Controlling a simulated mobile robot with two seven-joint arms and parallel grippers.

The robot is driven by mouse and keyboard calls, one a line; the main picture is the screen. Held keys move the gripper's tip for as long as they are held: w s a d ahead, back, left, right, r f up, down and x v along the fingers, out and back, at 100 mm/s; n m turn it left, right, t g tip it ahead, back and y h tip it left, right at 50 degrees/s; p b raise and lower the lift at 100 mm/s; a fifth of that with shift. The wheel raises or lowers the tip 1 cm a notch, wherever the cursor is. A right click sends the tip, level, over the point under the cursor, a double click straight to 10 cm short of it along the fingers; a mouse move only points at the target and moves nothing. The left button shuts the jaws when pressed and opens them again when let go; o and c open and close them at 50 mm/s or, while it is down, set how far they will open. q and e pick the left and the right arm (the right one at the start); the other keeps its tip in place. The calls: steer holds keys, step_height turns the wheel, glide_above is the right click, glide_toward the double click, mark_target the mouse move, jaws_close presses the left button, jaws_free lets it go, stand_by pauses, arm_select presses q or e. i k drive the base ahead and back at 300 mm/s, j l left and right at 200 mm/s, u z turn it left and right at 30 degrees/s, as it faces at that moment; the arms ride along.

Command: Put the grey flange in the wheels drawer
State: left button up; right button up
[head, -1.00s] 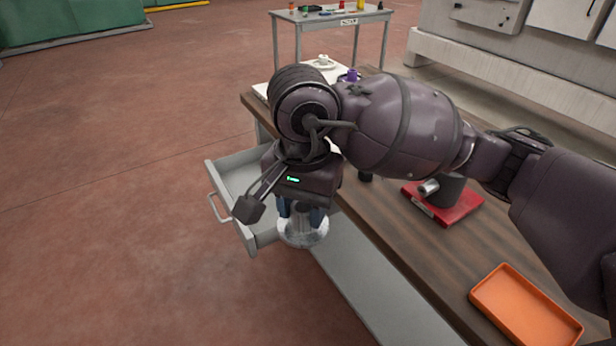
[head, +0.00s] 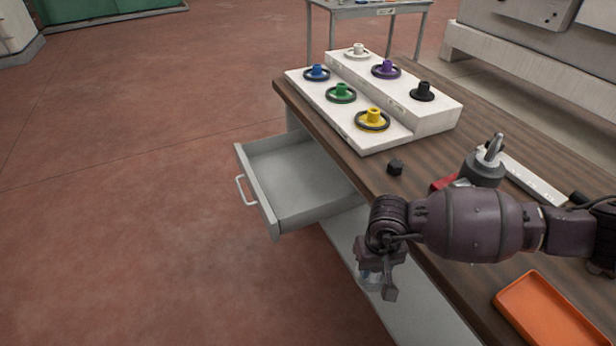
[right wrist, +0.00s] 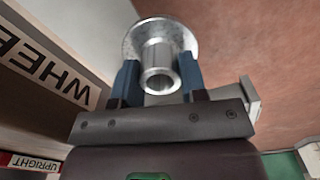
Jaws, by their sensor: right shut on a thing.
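The grey metal flange, a disc with a short tube, shows in the right wrist view (right wrist: 160,60). My right gripper (right wrist: 158,82) is shut on its tube with blue fingers on both sides. In the head view my right gripper (head: 370,278) hangs beside the front edge of the workbench, and the flange is mostly hidden there. The grey drawer (head: 262,212) stands pulled out at the bench's far left end, and its visible inside looks empty. The gripper is apart from the drawer, nearer and to the right of it. My left gripper is not in view.
A white stepped stand (head: 430,122) on the bench (head: 440,235) holds several coloured wheels. A small black block (head: 395,167), a red base (head: 443,183) with a grey part, and an orange tray (head: 550,318) are also on the bench. The floor left of the drawer is clear.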

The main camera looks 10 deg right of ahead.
mark_target(298, 187)
steer(key=i+j, duration=0.8)
steer(key=i, duration=0.15)
steer(key=i+j, duration=0.8)
steer(key=i+z, duration=0.1)
steer(key=z, duration=0.35)
steer(key=i+j+z, duration=0.1)
steer(key=z, duration=0.35)
steer(key=j+z, duration=0.2)
steer(key=z, duration=0.25)
steer(key=i, duration=0.05)
